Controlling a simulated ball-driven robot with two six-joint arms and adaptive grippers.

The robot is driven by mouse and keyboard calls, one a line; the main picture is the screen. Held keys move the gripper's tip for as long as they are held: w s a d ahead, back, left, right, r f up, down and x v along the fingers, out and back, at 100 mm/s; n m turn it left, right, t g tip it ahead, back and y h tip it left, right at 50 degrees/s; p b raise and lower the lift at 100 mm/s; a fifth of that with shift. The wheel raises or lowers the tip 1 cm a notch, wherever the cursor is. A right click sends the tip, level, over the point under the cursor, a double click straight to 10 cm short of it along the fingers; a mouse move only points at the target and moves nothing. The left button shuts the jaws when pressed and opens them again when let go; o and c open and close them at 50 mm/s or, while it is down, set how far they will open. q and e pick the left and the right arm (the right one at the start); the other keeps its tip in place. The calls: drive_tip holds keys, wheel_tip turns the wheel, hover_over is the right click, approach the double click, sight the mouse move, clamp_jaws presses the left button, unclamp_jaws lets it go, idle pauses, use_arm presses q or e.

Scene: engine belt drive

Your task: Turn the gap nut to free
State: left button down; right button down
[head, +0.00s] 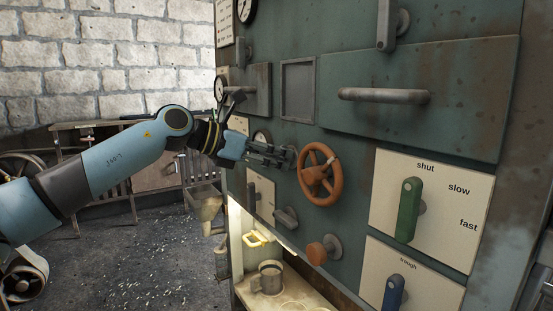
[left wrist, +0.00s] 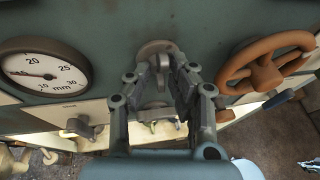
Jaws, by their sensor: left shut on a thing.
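My left gripper (head: 278,155) reaches in from the left to the green panel and is shut on a small grey nut, which I take to be the gap nut (left wrist: 156,48). In the left wrist view the fingers (left wrist: 160,80) stand on both sides of the nut's grey bar, and its round base shows against the panel. In the head view the fingers mostly hide the nut. A round dial marked in mm (left wrist: 45,70) sits left of the nut in the left wrist view; its needle points left. No "free" mark is legible. My right gripper is not in view.
An orange handwheel (head: 320,175) sits close to the right of the left gripper. Below are a grey lever (head: 285,217) and an orange knob (head: 317,254). A green lever (head: 408,210) is further right. A lit recess holds a metal mug (head: 268,278).

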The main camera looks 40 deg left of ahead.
use_arm(q)
drive_tip(key=c, duration=1.2)
unclamp_jaws()
drive_tip(key=v, duration=0.7)
drive_tip(key=shift+s+a, duration=0.1)
drive_tip(key=shift+s, duration=0.05)
